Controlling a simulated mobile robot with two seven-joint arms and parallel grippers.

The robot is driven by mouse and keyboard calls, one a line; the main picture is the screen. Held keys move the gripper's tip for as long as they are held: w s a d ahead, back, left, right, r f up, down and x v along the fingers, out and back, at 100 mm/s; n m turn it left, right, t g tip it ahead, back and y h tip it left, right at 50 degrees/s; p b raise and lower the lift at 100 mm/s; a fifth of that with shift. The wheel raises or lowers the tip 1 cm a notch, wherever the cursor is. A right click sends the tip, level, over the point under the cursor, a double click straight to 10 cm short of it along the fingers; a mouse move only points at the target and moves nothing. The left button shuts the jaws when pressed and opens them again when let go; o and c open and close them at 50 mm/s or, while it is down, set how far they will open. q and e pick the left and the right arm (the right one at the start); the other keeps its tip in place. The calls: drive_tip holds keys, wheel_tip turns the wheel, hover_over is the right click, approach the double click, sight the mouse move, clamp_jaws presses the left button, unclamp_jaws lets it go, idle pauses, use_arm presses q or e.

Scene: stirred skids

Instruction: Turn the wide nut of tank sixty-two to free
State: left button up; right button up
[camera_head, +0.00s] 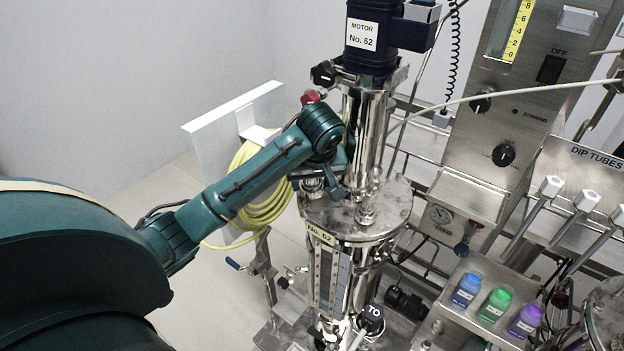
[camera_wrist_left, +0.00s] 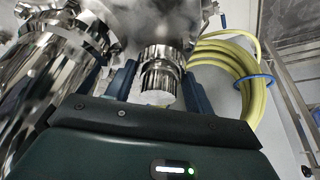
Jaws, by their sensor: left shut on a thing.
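Tank sixty-two is the polished steel vessel with the "No. 62" label (camera_head: 321,236) in the middle of the head view. A wide ribbed metal nut (camera_wrist_left: 161,80) shows in the left wrist view, between the two dark fingers of my left gripper (camera_wrist_left: 160,88). The gripper is shut on it, one finger on each side. In the head view my left gripper (camera_head: 327,185) is over the left part of the tank lid (camera_head: 345,218) and largely hides the nut. My right gripper is in neither view.
The motor marked No. 62 (camera_head: 362,38) stands on a steel column beside my gripper. A yellow hose coil (camera_head: 262,205) hangs behind my arm. A control panel (camera_head: 520,110), dip tubes and several coloured bottles (camera_head: 497,304) are at the right. Open floor lies at the left.

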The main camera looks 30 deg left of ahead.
use_arm(q)
drive_tip(key=o, duration=1)
drive_tip(key=v, duration=1.2)
drive_tip(key=shift+a, duration=0.1)
